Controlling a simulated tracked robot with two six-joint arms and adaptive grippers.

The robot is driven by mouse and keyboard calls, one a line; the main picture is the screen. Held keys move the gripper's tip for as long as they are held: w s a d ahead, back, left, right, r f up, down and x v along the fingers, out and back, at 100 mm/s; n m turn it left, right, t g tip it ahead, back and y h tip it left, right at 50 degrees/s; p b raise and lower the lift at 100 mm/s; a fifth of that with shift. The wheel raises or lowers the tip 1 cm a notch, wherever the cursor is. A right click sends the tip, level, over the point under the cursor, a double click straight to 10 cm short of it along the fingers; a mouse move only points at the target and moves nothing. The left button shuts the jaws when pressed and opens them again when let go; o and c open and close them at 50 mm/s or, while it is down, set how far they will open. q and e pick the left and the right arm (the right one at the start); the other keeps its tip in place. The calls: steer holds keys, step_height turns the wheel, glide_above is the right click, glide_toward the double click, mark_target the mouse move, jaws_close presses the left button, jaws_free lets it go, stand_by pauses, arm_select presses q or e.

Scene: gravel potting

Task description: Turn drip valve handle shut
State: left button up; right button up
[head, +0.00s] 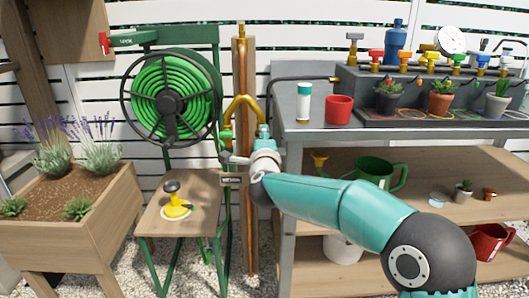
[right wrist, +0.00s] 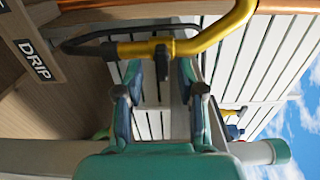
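A brass forked pipe (head: 243,104) stands on the wooden post, with a branch down each side. In the right wrist view the brass pipe (right wrist: 220,32) crosses the top, and a dark valve handle (right wrist: 163,58) hangs from its end. A DRIP label (right wrist: 38,60) is on wood at the left. My right gripper (right wrist: 160,72) is open, with its fingers on either side of the handle; I cannot tell whether they touch it. In the head view my right arm reaches to the post and hides the right branch's lower end. My left gripper is not in view.
A green hose reel (head: 170,98) stands left of the post. A small wooden table (head: 190,215) holds a yellow item with a dark knob (head: 174,197). A grey bench (head: 300,122) with a white bottle (head: 304,102) and red cup (head: 339,110) is close on the right.

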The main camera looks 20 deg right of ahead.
steer(key=v, duration=1)
steer(key=shift+s, duration=0.35)
steer(key=s+a+f+n+g+y+p, duration=0.15)
steer(key=f+n, duration=0.25)
steer(key=f, duration=0.6)
steer(key=s+a+f+n+g+y, duration=0.1)
steer(key=s+f+n+g+y, duration=0.15)
steer(key=f, duration=0.75)
steer(key=s+a+f+n+g+y, duration=0.1)
steer(key=f+n+g, duration=0.3)
steer(key=f, duration=0.6)
steer(key=s+a+f+n+g+y+p, duration=0.1)
steer(key=s+f+n+g, duration=0.2)
steer(key=s+f, duration=0.45)
steer(key=s+a+f+n+g+y, duration=0.1)
steer(key=s+f+n+g+y, duration=0.3)
steer(key=s, duration=0.7)
steer(key=s+a+f+n+g+h+p, duration=0.1)
steer(key=s+f+n+g, duration=0.1)
steer(key=s+f, duration=0.65)
step_height(320, 180, up, 39)
steer(key=p, duration=3.7)
steer(key=shift+s+p, duration=0.25)
steer(key=shift+p, duration=0.05)
steer(key=shift+a+f, duration=0.1)
steer(key=shift+f, duration=0.05)
